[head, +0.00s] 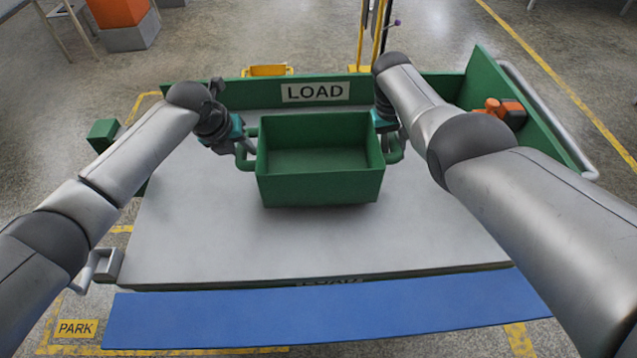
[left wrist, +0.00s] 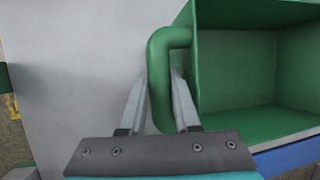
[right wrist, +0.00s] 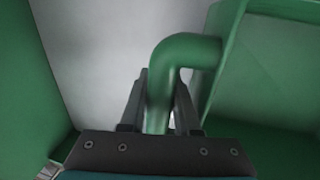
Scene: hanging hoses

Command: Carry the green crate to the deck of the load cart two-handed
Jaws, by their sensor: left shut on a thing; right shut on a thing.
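The green crate (head: 318,190) is empty and upright over the grey deck (head: 200,225) of the load cart, inside its edges. I cannot tell whether its base touches the deck. My left gripper (head: 243,150) is shut on the crate's left handle, a green bar (left wrist: 160,75) that passes between its fingers in the left wrist view. My right gripper (head: 390,135) is shut on the right handle, which shows between the fingers in the right wrist view (right wrist: 185,50). The right fingertips are partly hidden by my arm in the head view.
A green back wall with a LOAD sign (head: 315,92) and a green right side wall (head: 535,120) border the deck. An orange part (head: 505,110) sits on the right wall. A blue strip (head: 320,318) runs along the front. Bare deck lies left and in front of the crate.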

